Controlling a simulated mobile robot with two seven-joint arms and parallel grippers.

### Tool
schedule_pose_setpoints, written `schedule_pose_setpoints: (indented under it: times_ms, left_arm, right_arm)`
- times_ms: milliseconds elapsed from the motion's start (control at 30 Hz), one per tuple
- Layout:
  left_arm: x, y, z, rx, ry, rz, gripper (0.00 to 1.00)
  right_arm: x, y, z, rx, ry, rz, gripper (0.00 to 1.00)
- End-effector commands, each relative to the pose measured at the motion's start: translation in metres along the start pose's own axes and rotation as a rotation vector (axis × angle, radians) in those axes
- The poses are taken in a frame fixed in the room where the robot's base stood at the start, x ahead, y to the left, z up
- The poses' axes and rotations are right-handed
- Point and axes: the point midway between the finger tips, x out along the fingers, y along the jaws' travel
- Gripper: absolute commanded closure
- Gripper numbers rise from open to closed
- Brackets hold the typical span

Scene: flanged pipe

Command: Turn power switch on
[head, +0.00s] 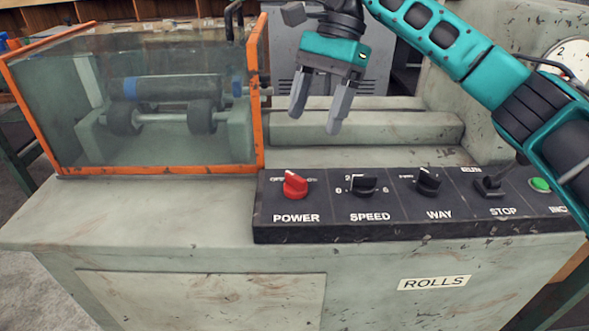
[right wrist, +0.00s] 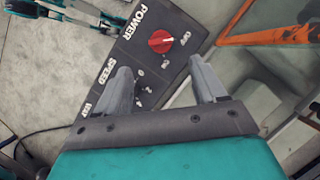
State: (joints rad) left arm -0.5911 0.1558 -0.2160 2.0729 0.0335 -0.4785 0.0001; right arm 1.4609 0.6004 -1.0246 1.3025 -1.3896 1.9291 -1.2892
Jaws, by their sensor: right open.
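The red POWER knob (head: 295,185) sits at the left end of the dark control panel (head: 400,228). It also shows in the right wrist view (right wrist: 161,41), uncovered. Small markings stand on either side of it; I cannot tell for certain which one its pointer faces. My right gripper (head: 316,121) is open and empty, fingers pointing down, above and behind the panel. It is apart from the knob. In the right wrist view the knob appears beyond and between the two fingertips (right wrist: 160,64). My left gripper does not show clearly in either view.
The SPEED knob (head: 363,187), WAY knob (head: 428,182), STOP lever (head: 489,187) and a green button (head: 540,185) line the panel to the right. An orange-framed glass guard (head: 160,100) covers rollers at the left. The machine top left of the panel (head: 150,215) is clear.

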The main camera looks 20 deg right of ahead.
Motion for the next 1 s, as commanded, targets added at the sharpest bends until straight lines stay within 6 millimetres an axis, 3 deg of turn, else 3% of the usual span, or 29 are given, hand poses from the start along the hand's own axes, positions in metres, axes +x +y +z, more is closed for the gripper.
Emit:
schedule_pose_setpoints:
  times_ms: [33, 200, 433, 633, 900, 1000]
  left_arm:
    - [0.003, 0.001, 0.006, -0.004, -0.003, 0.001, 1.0]
    - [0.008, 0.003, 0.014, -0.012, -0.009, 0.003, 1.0]
    - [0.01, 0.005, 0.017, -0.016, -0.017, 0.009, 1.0]
    - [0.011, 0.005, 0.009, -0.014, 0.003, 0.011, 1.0]
    - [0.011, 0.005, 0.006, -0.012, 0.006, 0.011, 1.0]
    - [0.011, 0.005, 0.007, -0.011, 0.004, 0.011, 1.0]
  right_arm:
    - [0.015, 0.0, -0.001, 0.0, 0.0, 0.004, 0.3]
    - [0.052, 0.0, -0.001, 0.0, -0.002, 0.003, 0.3]
    - [0.089, 0.0, 0.0, 0.0, -0.002, 0.002, 0.3]
    - [0.102, 0.0, 0.001, 0.001, -0.002, 0.0, 0.3]
    - [0.103, 0.0, 0.001, 0.001, -0.002, -0.001, 0.3]
    - [0.103, 0.0, 0.001, 0.0, -0.002, -0.001, 0.37]
